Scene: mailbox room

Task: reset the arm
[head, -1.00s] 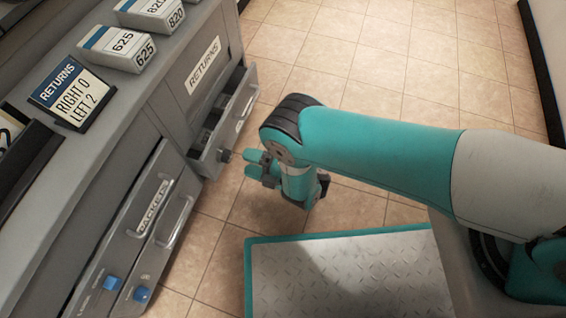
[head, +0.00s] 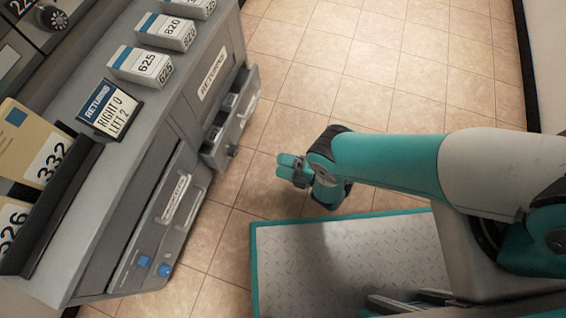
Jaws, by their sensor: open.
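My arm reaches in from the right side of the head view, bent at the elbow. My gripper (head: 281,166) is at its left end, over the tiled floor and to the right of the cabinet. Its two teal fingers point left and are open, with nothing seen between them. It is apart from the pulled-out drawer (head: 242,117) below the RETURNS label. Part of the gripper is hidden behind the wrist.
The grey cabinet (head: 212,35) stands at left, with the RETURNS sign (head: 107,112) and white numbered boxes (head: 142,66) on top. The tiled floor (head: 345,75) beyond my arm is clear.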

